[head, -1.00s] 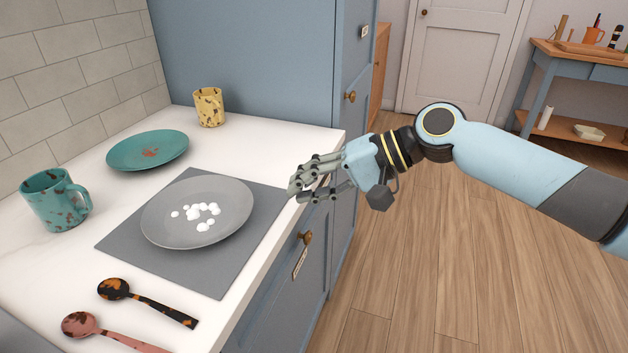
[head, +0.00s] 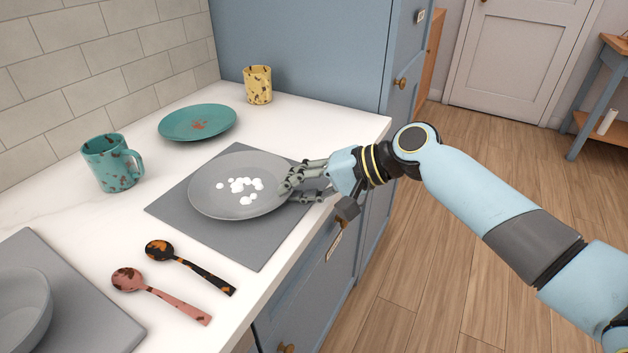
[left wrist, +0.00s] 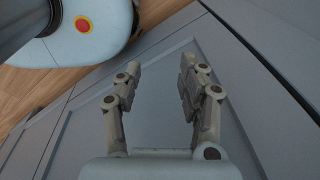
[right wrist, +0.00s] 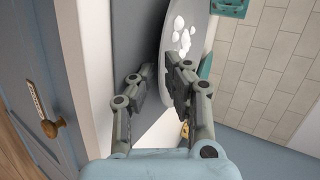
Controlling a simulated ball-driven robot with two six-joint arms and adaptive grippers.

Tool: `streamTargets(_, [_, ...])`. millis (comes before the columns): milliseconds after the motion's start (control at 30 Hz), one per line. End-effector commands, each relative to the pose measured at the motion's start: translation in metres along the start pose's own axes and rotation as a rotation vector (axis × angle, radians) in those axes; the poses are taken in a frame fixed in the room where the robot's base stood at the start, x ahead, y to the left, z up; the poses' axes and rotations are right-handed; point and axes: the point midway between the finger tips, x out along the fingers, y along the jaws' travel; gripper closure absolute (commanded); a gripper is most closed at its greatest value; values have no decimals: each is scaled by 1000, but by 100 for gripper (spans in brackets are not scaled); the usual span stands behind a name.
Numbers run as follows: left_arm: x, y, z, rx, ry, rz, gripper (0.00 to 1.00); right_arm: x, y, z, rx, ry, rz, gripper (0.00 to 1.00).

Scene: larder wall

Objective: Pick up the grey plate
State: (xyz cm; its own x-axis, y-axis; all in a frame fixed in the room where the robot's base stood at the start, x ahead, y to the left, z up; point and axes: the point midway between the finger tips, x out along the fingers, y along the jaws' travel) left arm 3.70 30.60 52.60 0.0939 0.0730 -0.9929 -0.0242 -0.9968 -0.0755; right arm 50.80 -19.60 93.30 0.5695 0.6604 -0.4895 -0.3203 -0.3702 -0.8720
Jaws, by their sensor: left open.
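The grey plate (head: 215,200), with white spots at its middle, lies on a grey mat (head: 250,249) on the white counter. My right gripper (head: 291,189) is at the plate's right rim, one finger above it and the other lower. The right wrist view shows its fingers partly closed (right wrist: 161,75), with the plate (right wrist: 203,20) edge between or just beyond them; I cannot tell whether they press on it. My left gripper (left wrist: 160,72) is open and empty before blue cabinet fronts; it is not in the head view.
A teal plate (head: 180,127), teal mug (head: 112,170) and yellow mug (head: 258,86) stand behind. Two spoons lie in front: a dark one (head: 205,275) and a pink one (head: 175,302). A grey bowl (head: 20,310) is at lower left. The counter's front edge is beneath my right gripper.

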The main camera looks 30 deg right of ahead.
Motion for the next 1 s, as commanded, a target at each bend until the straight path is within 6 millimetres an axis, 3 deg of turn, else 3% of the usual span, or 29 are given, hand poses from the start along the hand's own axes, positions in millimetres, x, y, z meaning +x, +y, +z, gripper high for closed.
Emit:
streamTargets(367, [0,0,0,0,1,0,59,4,0,0,-1,0,0,88])
streamTargets(467, [0,0,0,0,1,0,59,4,0,0,-1,0,0,100])
streamTargets(1000, [-1,0,0,0,1,0,59,4,0,0,0,0,1,100])
